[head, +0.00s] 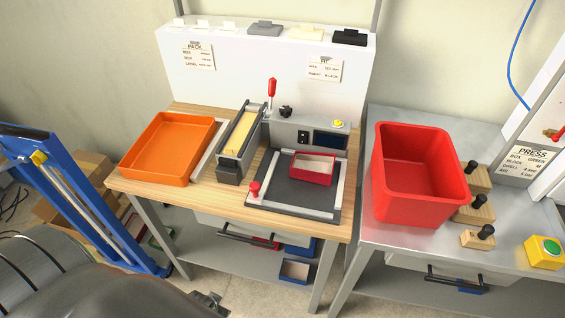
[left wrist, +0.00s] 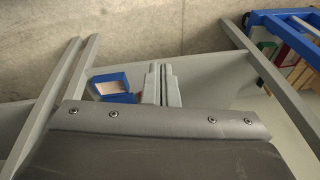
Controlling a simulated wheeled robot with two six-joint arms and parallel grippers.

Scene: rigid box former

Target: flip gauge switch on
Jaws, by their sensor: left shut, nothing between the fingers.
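The gauge (head: 278,132) is a grey console at the back of the wooden bench, behind a dark plate. A small black switch (head: 303,136) sits on its front face, left of a dark blank display (head: 330,141). The switch is too small to tell which way it is set. My left gripper (left wrist: 160,84) is shut and empty in the left wrist view, seen over the floor and a lower shelf. My right gripper is in neither view.
A red box (head: 312,168) sits on the dark plate. A red lever (head: 271,88) stands up by the console, with a black knob (head: 285,111) and yellow button (head: 338,123). An orange tray (head: 154,178) is at left, a red bin (head: 412,200) at right.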

